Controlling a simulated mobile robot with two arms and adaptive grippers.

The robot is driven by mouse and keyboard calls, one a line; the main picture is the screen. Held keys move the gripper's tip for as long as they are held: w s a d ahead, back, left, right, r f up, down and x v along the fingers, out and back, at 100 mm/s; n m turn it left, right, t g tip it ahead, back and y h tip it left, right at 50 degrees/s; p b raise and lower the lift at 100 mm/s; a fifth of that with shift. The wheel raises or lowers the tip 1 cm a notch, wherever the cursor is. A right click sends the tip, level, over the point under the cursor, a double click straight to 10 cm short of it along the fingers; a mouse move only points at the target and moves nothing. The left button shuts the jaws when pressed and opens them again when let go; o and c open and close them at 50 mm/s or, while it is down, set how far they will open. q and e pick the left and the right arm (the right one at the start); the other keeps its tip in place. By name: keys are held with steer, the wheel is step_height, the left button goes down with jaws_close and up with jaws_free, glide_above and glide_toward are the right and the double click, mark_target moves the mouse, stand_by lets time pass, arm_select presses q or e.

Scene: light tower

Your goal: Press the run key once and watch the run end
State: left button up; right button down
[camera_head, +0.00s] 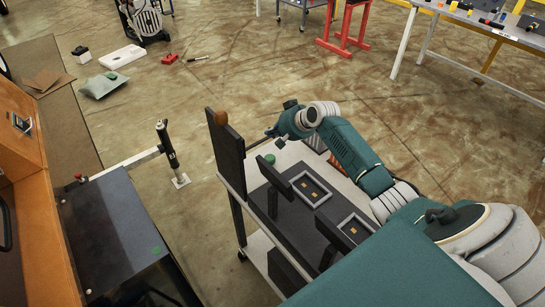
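A white-topped cart (222,181) stands in the middle of the view. A small green round piece (270,159), possibly the run key, shows on the cart just right of the panel. My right gripper (262,139) hangs above the cart beside the panel, above and slightly left of the green piece and apart from it in the picture. Its fingers are thin and partly turned away, so I cannot tell whether they are open. My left gripper is out of view.
Two dark grey-rimmed trays (297,180) (340,222) with small yellow-orange pieces lie on the cart, with dark upright plates beside them. A dark table (100,225) stands at left. A red stand (345,40) is at the back. Open floor (240,65) lies behind the cart.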

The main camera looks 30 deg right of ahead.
steer(key=shift+f, duration=0.1)
steer(key=b, duration=0.7)
glide_above(268, 155)
steer(key=s, duration=0.2)
steer(key=f, duration=0.6)
steer(key=shift+d+f, duration=0.25)
steer(key=shift+f+b, duration=0.5)
steer(key=shift+f, duration=0.55)
steer(key=shift+f, duration=0.1)
steer(key=shift+f, duration=0.3)
steer(key=shift+f+b, duration=0.45)
steer(key=shift+f, duration=0.2)
steer(key=shift+r, duration=0.1)
stand_by(0.3)
steer(key=shift+r+p, duration=0.95)
steer(key=shift+p, duration=0.1)
